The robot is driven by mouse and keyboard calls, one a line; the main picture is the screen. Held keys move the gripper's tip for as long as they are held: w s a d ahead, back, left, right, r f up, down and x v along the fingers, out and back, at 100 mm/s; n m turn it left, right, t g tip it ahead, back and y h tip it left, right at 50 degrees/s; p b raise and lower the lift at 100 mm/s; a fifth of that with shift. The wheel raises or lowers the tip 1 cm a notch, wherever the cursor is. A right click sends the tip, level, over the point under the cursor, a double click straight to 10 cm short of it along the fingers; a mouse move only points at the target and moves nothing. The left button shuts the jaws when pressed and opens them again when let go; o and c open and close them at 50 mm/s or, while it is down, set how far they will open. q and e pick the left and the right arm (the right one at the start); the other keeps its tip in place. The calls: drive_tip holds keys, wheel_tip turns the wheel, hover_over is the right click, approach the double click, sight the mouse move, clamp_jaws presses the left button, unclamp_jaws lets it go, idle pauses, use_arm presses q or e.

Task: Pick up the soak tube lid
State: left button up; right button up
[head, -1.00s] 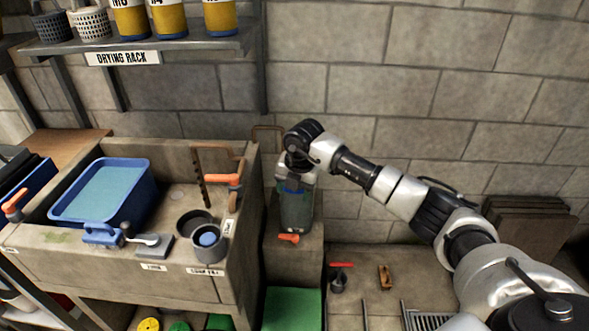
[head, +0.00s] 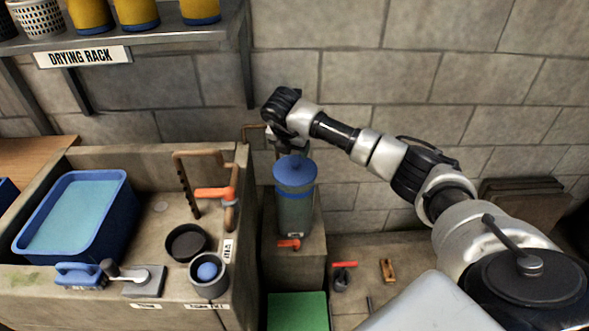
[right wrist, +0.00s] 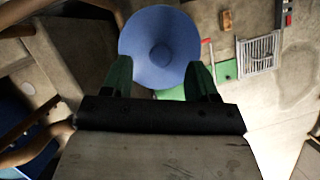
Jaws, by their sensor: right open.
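The soak tube lid (head: 294,168) is a blue disc with a small knob, sitting on top of the upright greenish soak tube (head: 296,215). The tube stands on a stone block beside the basin. My right gripper (head: 289,146) is just behind and above the lid in the head view, partly hidden by its own wrist. In the right wrist view the blue lid (right wrist: 158,35) lies beyond and between the two green fingers (right wrist: 160,70), which are spread apart and hold nothing. My left gripper is not in view.
A stone basin (head: 110,285) on the left holds a blue tub (head: 40,255), a dark round dish (head: 186,243) and a grey cup (head: 208,283). A copper pipe with an orange handle (head: 213,193) rises near the tube. The block wall is close behind.

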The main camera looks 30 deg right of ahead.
sight(295, 160)
drive_tip(key=shift+f, duration=0.4)
drive_tip(key=x, duration=0.4)
drive_tip(key=shift+s+a+f, duration=0.1)
drive_tip(key=shift+s+f, duration=0.05)
drive_tip(key=shift+f, duration=0.35)
drive_tip(key=shift+c, duration=1.6)
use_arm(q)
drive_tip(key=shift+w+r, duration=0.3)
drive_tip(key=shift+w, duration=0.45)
use_arm(e)
drive_tip(key=c, duration=0.6)
